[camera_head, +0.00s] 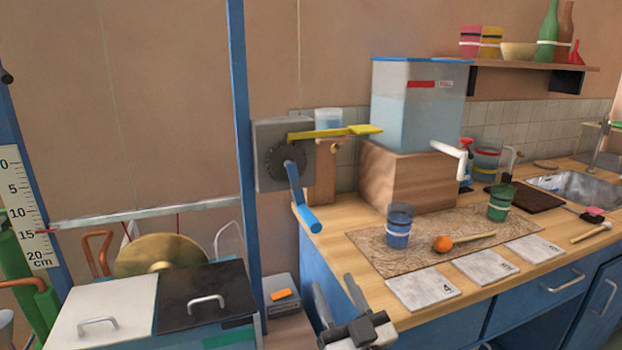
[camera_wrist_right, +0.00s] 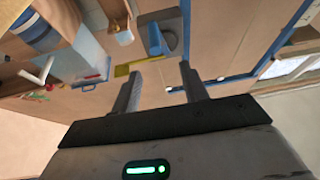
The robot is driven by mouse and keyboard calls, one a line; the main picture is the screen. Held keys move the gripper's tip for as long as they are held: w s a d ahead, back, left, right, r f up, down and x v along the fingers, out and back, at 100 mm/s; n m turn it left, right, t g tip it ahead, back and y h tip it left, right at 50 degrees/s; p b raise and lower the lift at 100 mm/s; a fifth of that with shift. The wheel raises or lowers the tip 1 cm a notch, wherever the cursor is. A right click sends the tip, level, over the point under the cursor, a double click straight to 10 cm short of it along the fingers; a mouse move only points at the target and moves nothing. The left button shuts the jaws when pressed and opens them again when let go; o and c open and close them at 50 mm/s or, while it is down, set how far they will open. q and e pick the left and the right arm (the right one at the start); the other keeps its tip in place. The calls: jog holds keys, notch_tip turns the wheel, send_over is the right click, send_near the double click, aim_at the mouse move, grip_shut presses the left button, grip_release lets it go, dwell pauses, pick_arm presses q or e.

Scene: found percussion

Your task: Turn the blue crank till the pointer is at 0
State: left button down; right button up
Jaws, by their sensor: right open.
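The blue crank (camera_head: 295,190) is on a grey box (camera_head: 268,133) fixed to the blue post. Its arm points down, with the grip (camera_head: 309,220) at the lower end. The white scale (camera_head: 23,200) at the far left runs from 0 at the top to 20 cm. The small red pointer (camera_head: 47,232) at the bar's left end is near 15. My right gripper (camera_head: 336,283) is open and empty, below the crank and apart from it. The right wrist view shows the crank (camera_wrist_right: 156,40) beyond the open fingers (camera_wrist_right: 161,68). My left gripper is not in view.
A yellow lever (camera_head: 330,132) sticks out rightward above the crank. The blue post (camera_head: 243,140) stands left of it. The wooden counter (camera_head: 310,236) holds a blue cup (camera_head: 399,228) and a water tank on a wooden block (camera_head: 400,182). A brass gong (camera_head: 158,254) is at left.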

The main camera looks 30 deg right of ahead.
jog(key=p, duration=0.2)
send_near(306, 209)
jog(key=x, duration=0.7)
jog(key=shift+c, duration=0.3)
grip_shut()
